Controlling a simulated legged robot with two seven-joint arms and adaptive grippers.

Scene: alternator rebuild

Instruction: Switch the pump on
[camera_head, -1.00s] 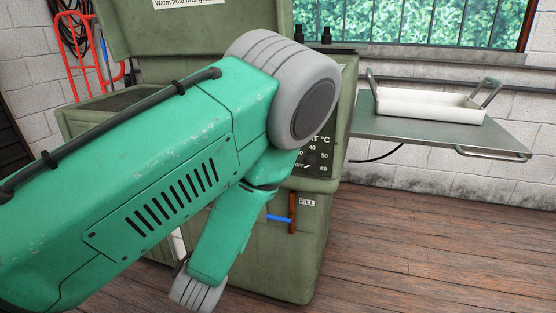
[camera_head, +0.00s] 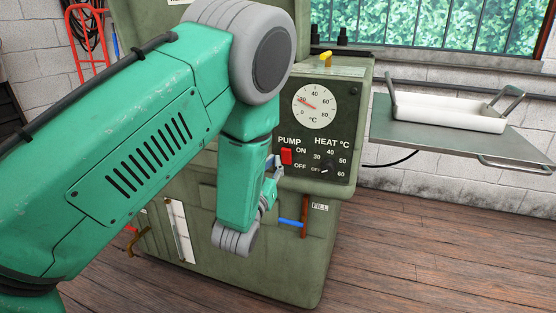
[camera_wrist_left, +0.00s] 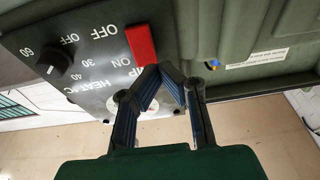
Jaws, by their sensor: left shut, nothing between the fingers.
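The switch also shows in the left wrist view (camera_wrist_left: 141,45), where the panel appears upside down. My left gripper (camera_head: 277,161) is shut and empty, its tips just left of the switch in the head view. In the left wrist view its fingertips (camera_wrist_left: 158,70) meet right by the ON end of the switch. I cannot tell whether they touch it or which way the switch is set. My right gripper is not in view.
A round dial (camera_head: 314,106) and a heat knob (camera_head: 326,167) share the panel. A blue-handled valve (camera_head: 291,222) is below, beside the FILL label. A white tray (camera_head: 450,113) stands on a side shelf at right. The wooden floor at right is clear.

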